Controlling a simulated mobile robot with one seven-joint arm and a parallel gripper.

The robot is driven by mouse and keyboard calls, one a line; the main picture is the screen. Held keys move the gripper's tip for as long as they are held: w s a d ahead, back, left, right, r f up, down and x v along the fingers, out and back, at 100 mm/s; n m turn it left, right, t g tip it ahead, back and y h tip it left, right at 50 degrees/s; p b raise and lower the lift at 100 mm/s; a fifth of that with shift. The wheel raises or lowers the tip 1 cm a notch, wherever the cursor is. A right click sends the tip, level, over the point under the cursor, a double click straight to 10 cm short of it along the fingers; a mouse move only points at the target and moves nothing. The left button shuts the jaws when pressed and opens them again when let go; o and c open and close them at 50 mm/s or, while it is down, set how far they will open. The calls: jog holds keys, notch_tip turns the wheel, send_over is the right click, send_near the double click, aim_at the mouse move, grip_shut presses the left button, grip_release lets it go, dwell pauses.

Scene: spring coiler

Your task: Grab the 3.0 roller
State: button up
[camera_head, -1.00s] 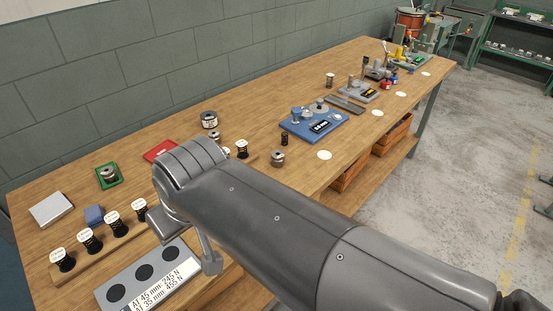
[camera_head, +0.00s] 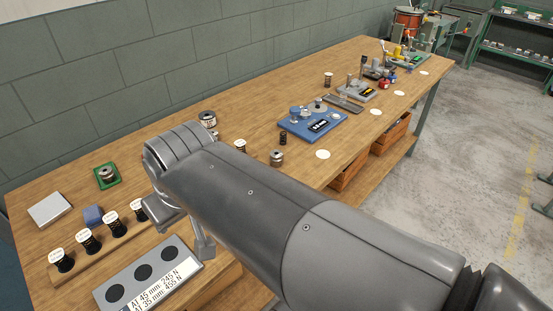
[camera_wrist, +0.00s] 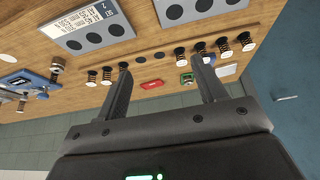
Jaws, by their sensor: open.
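Several small metal rollers stand on the bench in the head view: one right of my arm (camera_head: 277,158), one behind my arm (camera_head: 208,119), and one on a green tray (camera_head: 118,181). Their markings are too small to read, so I cannot tell which is the 3.0 roller. In the wrist view my gripper (camera_wrist: 160,70) is open and empty, its two fingers apart above the bench. The green tray (camera_wrist: 187,77) shows beyond the fingers, between their tips. In the head view my arm hides most of the gripper.
Black springs with white caps (camera_head: 113,224) stand on a wooden rack at left. A grey plate with dark round pads (camera_head: 120,277) lies in front. A blue fixture (camera_head: 313,123) stands mid-bench. In the wrist view, a red tray (camera_wrist: 152,84) lies beside the green one.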

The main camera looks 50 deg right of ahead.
jog(key=w+d+r+m+g+h, duration=0.1)
jog(key=w+d+m+g, duration=0.1)
jog(key=w+d, duration=0.75)
jog(key=m+g+y, duration=0.1)
jog(key=m+g, duration=0.2)
jog(key=m, duration=0.1)
send_near(276, 156)
jog(key=w+d, duration=0.1)
jog(key=f, duration=0.5)
jog(key=shift+w+d+f, duration=0.1)
jog(key=shift+d+f, duration=0.05)
jog(key=shift+d, duration=0.2)
jog(key=shift+a+f, duration=0.1)
jog(key=shift+f, duration=2.9)
jog(key=shift+c, duration=0.4)
